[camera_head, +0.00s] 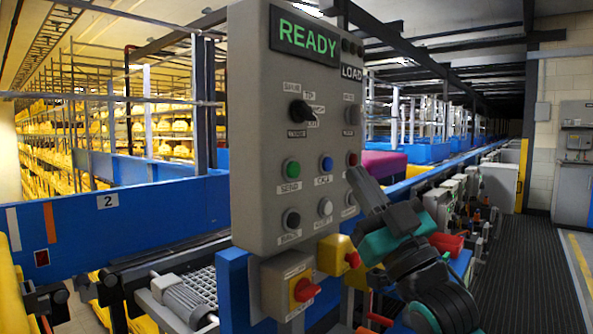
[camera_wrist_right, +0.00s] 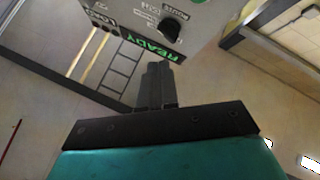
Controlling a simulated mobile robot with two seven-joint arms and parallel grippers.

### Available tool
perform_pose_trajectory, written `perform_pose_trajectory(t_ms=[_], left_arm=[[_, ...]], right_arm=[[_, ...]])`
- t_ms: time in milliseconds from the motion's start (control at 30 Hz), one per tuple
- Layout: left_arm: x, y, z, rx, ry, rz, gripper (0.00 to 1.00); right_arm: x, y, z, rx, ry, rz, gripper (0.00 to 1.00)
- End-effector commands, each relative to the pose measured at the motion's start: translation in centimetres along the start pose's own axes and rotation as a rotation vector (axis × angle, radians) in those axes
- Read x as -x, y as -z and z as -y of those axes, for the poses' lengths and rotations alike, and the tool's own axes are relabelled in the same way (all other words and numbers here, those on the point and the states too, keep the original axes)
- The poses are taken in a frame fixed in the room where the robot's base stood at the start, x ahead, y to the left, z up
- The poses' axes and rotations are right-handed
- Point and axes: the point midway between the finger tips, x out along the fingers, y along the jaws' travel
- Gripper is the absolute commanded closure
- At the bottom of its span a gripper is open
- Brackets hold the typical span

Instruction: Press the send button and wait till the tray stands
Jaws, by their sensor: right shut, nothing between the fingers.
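The grey control panel (camera_head: 255,120) stands upright in the head view, its display (camera_head: 306,36) reading READY in green. The green send button (camera_head: 292,170) is on its left side, labelled SEND. My right gripper (camera_head: 358,180) is shut and empty, its fingertips near the panel's right edge, to the right of the send button and apart from it. In the right wrist view the shut fingers (camera_wrist_right: 157,85) point toward the panel (camera_wrist_right: 120,15), which shows its READY display and black knob. The send button cannot be made out there. No tray can be clearly made out. My left gripper is out of view.
Other controls share the panel: a blue button (camera_head: 326,164), a black selector knob (camera_head: 301,111) and more buttons. Red-and-yellow switches (camera_head: 303,289) sit below. A blue conveyor rail (camera_head: 150,222) runs behind, with a magenta object (camera_head: 384,164) beyond the panel. A dark walkway (camera_head: 528,255) lies right.

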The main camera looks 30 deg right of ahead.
Motion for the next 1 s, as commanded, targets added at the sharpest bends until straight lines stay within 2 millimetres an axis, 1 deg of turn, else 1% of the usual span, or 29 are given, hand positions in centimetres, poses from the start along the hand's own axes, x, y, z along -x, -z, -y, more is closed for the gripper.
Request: perform_pose_trajectory(t_ms=[333,500,700,1000], left_arm=[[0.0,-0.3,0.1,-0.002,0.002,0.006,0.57],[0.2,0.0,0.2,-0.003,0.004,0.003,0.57],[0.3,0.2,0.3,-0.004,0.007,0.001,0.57],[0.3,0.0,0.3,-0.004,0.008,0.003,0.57]], right_arm=[[-3.4,-2.3,2.4,-0.002,0.000,-0.001,1.00],[-4.8,-3.3,3.4,-0.002,0.000,0.000,1.00],[-5.6,-4.0,4.1,0.000,0.001,0.000,1.00],[-5.7,-4.1,4.2,0.000,0.001,0.000,1.00]])
